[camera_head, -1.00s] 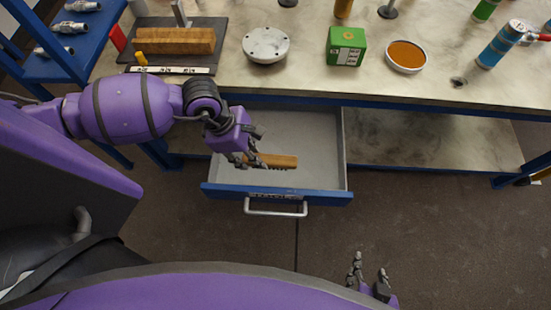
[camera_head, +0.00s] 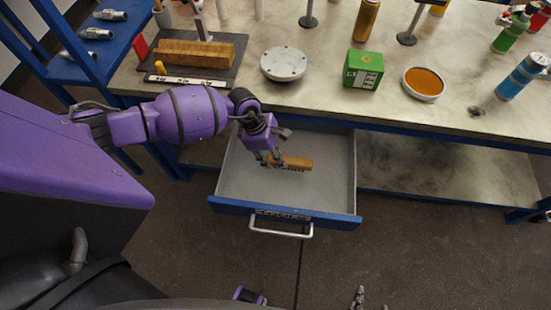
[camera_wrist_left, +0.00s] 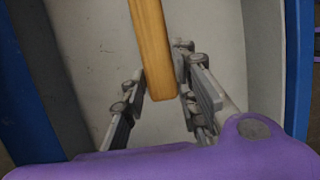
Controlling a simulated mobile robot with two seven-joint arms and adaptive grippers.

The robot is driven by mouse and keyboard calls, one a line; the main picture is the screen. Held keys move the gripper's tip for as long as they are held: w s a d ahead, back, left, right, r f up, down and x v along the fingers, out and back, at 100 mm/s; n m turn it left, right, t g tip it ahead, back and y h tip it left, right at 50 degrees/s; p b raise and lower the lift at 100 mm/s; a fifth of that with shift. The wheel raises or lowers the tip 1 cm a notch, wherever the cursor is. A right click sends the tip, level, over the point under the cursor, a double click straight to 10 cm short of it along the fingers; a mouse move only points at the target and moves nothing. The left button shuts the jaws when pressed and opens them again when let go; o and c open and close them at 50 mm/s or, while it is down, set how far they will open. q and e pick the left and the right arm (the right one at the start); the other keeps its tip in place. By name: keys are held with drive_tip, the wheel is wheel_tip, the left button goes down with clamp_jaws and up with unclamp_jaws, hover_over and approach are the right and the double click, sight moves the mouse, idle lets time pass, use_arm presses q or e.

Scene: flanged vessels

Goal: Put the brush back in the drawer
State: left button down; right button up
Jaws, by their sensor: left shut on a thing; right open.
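The wooden brush (camera_head: 291,163) is in my left gripper (camera_head: 276,163), over the open drawer (camera_head: 240,185). It lies across the drawer, its free end pointing right in the head view. In the left wrist view the brush's wooden body (camera_wrist_left: 150,45) runs between the fingers of the left gripper (camera_wrist_left: 160,100). I cannot tell whether the brush touches the drawer floor (camera_wrist_left: 95,35). The drawer holds nothing else that I can see. My right gripper (camera_head: 369,301) shows only its fingertips at the bottom edge, apart and empty, away from the drawer.
The drawer's blue front and silver handle (camera_head: 281,230) face me. On the worktop (camera_head: 320,95) above are a wooden block (camera_head: 193,53), a flanged disc (camera_head: 284,64), a green box (camera_head: 363,69) and an orange-filled dish (camera_head: 424,83). A lower shelf (camera_head: 440,170) lies right of the drawer.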

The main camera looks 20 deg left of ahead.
use_arm(q)
drive_tip(key=shift+w+f, duration=0.25)
drive_tip(key=shift+w, duration=0.05)
drive_tip(key=shift+w+f, duration=0.1)
drive_tip(key=shift+f, duration=1.5)
drive_tip(key=shift+f, duration=0.1)
drive_tip(key=c, duration=1.8)
unclamp_jaws()
drive_tip(key=shift+f, duration=0.15)
drive_tip(key=o, duration=0.4)
drive_tip(key=shift+r, duration=0.35)
drive_tip(key=v, duration=1.1)
drive_tip(key=shift+a+r+p, duration=0.15)
drive_tip(key=shift+r+p, duration=0.2)
drive_tip(key=shift+r, duration=0.05)
